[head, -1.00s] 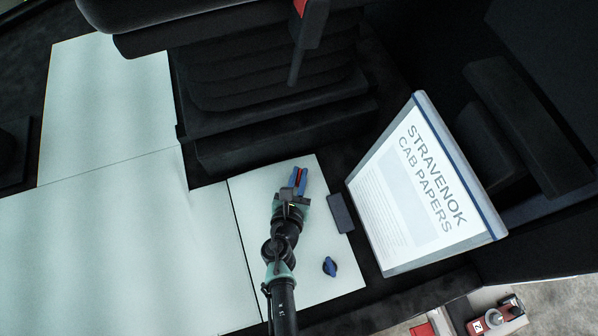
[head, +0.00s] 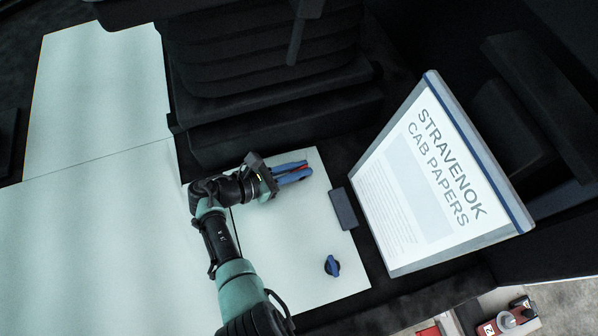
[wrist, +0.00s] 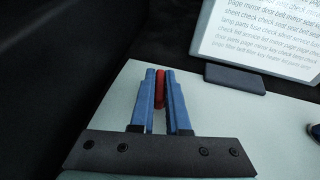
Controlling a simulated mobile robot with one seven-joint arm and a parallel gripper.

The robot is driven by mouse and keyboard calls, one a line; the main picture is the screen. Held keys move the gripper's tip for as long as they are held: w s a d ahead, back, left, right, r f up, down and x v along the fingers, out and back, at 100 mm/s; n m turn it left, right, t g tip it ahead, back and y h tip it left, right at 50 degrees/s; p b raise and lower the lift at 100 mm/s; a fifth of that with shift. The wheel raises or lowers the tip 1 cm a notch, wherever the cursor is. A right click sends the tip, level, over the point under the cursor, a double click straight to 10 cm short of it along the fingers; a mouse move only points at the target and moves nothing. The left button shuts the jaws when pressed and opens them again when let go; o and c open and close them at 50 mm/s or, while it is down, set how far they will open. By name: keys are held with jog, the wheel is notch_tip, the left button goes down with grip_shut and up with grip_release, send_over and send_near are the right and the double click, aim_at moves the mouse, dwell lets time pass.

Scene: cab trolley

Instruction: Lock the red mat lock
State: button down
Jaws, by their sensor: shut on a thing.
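My gripper (head: 306,169) has blue fingers and is shut on the red mat lock (wrist: 160,88), near the back of the right-hand pale mat (head: 300,235). Only a narrow red strip of the lock shows between the fingers in the wrist view; its base is hidden. In the head view a little red (head: 301,168) shows between the fingers, which point to the right. A blue mat lock (head: 332,265) stands apart near the front of the same mat, its handle roughly upright in the picture.
A dark block (head: 343,208) lies by the mat's right edge, beside the leaning "Stravenok cab papers" board (head: 430,180). The black seat base (head: 285,125) rises behind the mat. Large pale mats (head: 95,230) lie clear on the left.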

jog(key=shift+f+m+g+h+b, duration=0.1)
jog(key=shift+m+g+h+b, duration=0.5)
jog(key=shift+m+g+b, duration=0.55)
jog(key=c, duration=0.9)
grip_release()
jog(key=v, duration=1.3)
jog(key=shift+d, duration=0.1)
